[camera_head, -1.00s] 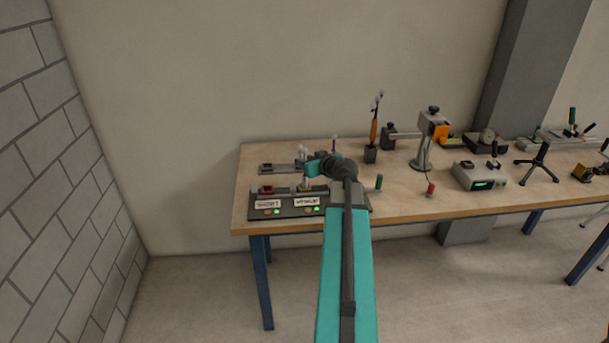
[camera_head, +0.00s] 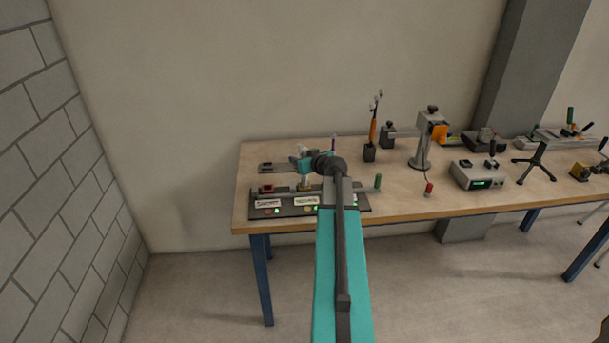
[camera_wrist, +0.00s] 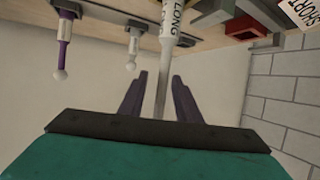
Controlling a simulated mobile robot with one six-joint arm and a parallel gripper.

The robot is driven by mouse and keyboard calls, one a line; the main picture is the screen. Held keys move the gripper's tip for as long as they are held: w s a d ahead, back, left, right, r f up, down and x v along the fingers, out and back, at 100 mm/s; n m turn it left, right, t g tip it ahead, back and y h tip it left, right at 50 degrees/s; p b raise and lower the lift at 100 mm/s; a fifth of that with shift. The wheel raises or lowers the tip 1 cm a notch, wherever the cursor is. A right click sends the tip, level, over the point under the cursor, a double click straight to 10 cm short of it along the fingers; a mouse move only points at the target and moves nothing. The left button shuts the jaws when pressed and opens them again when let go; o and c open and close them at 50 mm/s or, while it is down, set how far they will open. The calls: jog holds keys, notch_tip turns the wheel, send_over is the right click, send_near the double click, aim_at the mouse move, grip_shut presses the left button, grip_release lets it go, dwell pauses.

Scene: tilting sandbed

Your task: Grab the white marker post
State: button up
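My gripper (camera_wrist: 159,82) is open in the wrist view, its two dark fingers apart. A grey rod (camera_wrist: 160,97) with a white upper part marked LONG (camera_wrist: 172,22) stands in the gap between the fingers; I see no clear contact. A slim white post with a round tip (camera_wrist: 131,48) is left of the fingers, apart from them. A purple-and-white post (camera_wrist: 62,45) is farther left. In the head view my gripper (camera_head: 303,162) is over the left end of the bench and covers most of the posts there.
The wooden bench (camera_head: 420,205) carries a dark panel (camera_head: 285,211) with white labels at its left end. A purple-topped post (camera_head: 334,143), a green peg (camera_head: 378,181), a red peg (camera_head: 429,189) and an orange-handled tool (camera_head: 373,131) stand to the right. A block wall is at left.

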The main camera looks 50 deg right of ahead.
grip_shut()
